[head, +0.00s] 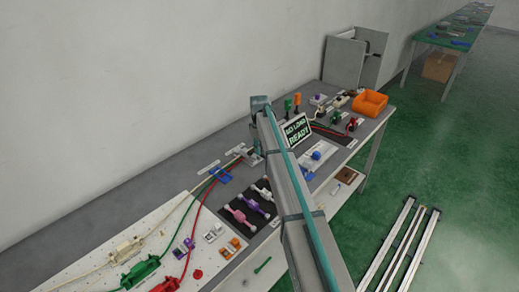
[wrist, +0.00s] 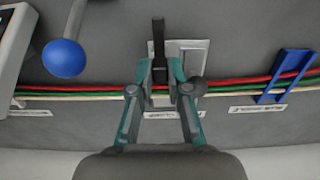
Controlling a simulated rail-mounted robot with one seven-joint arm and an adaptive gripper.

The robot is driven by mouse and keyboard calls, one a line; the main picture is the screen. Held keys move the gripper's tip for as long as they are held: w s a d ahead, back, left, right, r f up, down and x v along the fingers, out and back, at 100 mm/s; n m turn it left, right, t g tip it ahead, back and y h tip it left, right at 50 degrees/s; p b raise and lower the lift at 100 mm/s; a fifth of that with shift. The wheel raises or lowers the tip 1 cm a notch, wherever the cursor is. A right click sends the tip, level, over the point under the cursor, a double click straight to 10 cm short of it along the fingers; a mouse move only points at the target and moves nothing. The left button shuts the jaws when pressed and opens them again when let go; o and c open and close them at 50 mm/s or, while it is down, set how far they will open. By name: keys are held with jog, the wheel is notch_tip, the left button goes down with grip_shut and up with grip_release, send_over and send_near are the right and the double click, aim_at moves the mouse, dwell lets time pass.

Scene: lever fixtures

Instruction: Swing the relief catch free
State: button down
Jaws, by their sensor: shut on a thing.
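In the wrist view a black lever (wrist: 158,38) stands at a light grey plate (wrist: 193,48) fixed to the bench. My gripper (wrist: 161,73) has its teal-edged fingers on either side of the lever's lower part and is shut on it. I take this lever for the relief catch; its label (wrist: 172,115) is too small to read. In the head view my arm hides most of this spot.
Red, green and white cables (wrist: 235,90) run across behind the fingers. A blue ball knob (wrist: 64,58) stands to the left and a blue bracket (wrist: 289,72) to the right. In the head view a sign (head: 297,130) and an orange bin (head: 369,103) stand beyond my arm.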

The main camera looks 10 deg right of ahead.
dwell(0.4)
jog(key=c, duration=1.1)
grip_release()
